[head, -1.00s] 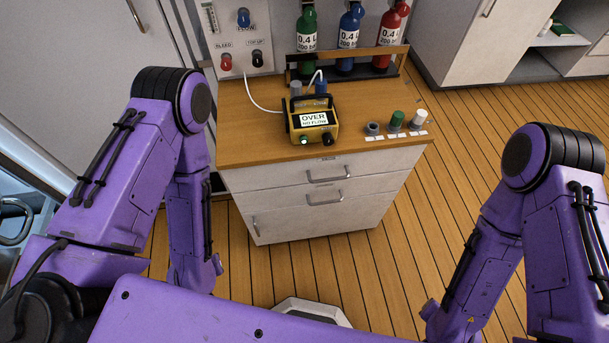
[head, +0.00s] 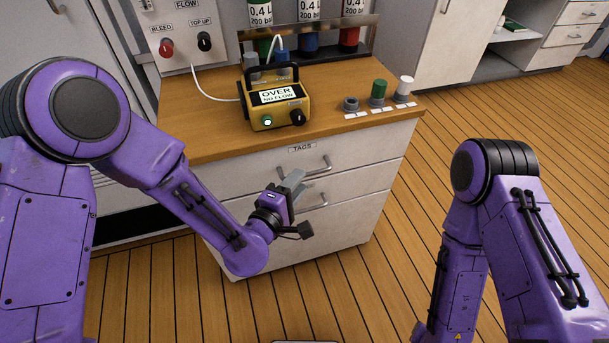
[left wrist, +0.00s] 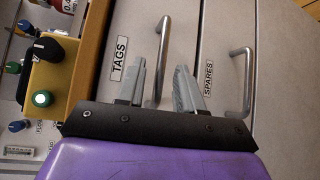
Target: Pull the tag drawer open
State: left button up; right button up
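The tag drawer (head: 250,178) is the upper drawer of the white cabinet, labelled TAGS, and looks shut. Its bar handle (head: 318,168) is partly hidden behind my left gripper (head: 298,183). In the left wrist view the TAGS label (left wrist: 118,58) and the handle (left wrist: 165,50) show close up. My left gripper's two fingers (left wrist: 172,75) are apart, with part of the handle visible between and beyond them. I cannot tell whether they touch it. My right gripper is out of view.
The SPARES drawer, with its own handle (head: 315,204), is just below. On the wooden top (head: 210,125) stand a yellow gauge box (head: 276,108) and several plugs, including a green one (head: 378,90). Gas bottles stand behind. The floor right of the cabinet is clear.

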pick_arm(q)
jog(key=x, duration=0.4)
jog(key=shift+w, duration=0.15)
grip_shut()
